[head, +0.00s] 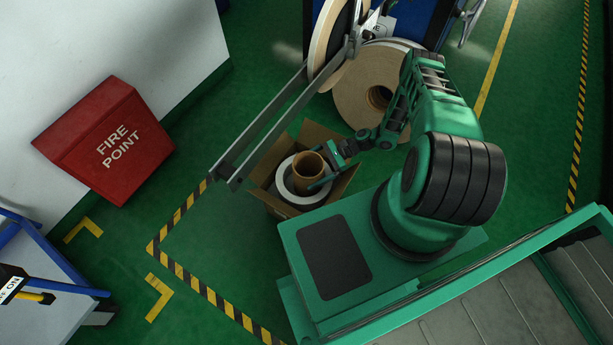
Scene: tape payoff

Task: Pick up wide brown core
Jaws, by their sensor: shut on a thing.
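The wide brown core (304,168) is a short, hollow brown tube at the middle of the head view. My gripper (322,171) reaches it from the right and is shut on it, with teal fingers by its right side. The core is over an open cardboard box (339,187), in front of a white ring-shaped roll (284,190) inside the box. I cannot tell whether the core touches the roll or is held above it.
A grey rail (262,127) runs diagonally just left of the box. Large tape rolls (355,92) stand behind it. A red fire point box (106,141) is at the left. Green floor (215,247) lies open at the lower left, with striped marking tape.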

